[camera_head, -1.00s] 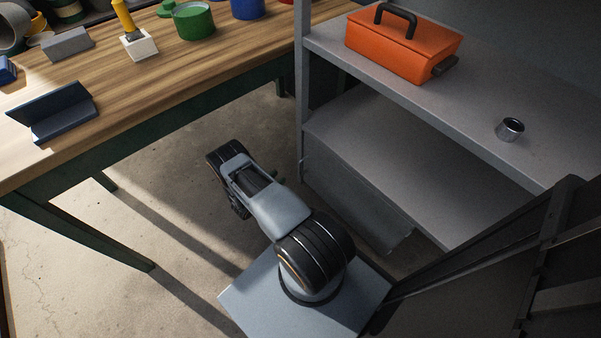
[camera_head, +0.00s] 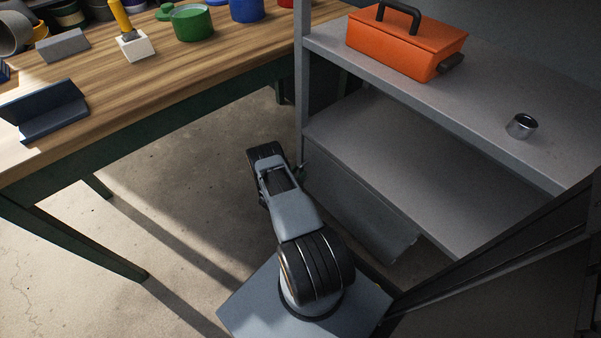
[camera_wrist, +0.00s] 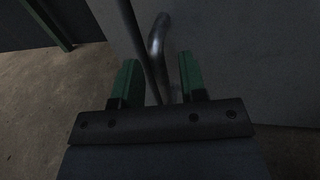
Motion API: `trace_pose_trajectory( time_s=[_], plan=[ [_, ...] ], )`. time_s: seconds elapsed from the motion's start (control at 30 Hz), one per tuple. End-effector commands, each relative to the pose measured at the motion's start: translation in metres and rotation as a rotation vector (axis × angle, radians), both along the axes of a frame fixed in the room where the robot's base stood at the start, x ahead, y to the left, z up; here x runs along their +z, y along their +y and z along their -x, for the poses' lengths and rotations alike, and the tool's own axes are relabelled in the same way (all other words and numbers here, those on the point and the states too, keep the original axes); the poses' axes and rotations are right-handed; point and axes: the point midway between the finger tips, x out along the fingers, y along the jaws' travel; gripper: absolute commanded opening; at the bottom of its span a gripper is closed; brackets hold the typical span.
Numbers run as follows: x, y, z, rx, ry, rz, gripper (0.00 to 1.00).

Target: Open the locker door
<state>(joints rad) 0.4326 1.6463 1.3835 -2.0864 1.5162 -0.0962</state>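The grey locker (camera_head: 298,90) stands at the right with open shelves. Below its lower shelf is a grey panel (camera_head: 360,222); I cannot tell from the head view how it is joined to the locker. In the wrist view a grey panel (camera_wrist: 240,60) fills the upper right, with a curved metal handle (camera_wrist: 156,45) in front of it. My gripper (camera_wrist: 160,85) has its two green fingers apart, with the handle's bar running into the gap between them; I cannot tell whether they touch it.
A wooden workbench (camera_head: 190,75) with green legs stands at the left, holding pots and blocks. An orange toolbox (camera_head: 405,45) and a metal cup (camera_head: 521,126) sit on the locker's upper shelf. A dark framed structure (camera_head: 500,268) fills the lower right. Concrete floor (camera_head: 190,190) lies between bench and locker.

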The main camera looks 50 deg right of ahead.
Motion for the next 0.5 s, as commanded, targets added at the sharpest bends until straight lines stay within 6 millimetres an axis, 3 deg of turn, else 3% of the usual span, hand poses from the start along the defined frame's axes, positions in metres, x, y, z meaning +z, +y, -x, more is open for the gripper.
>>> trace_pose_trajectory(
  time_s=[0.2, 0.5],
  plan=[
    [-0.0005, -0.0117, -0.0005, 0.0, 0.001, -0.001, 0.39],
    [0.0, -0.013, -0.0006, 0.0, 0.001, -0.001, 0.39]
  ],
)
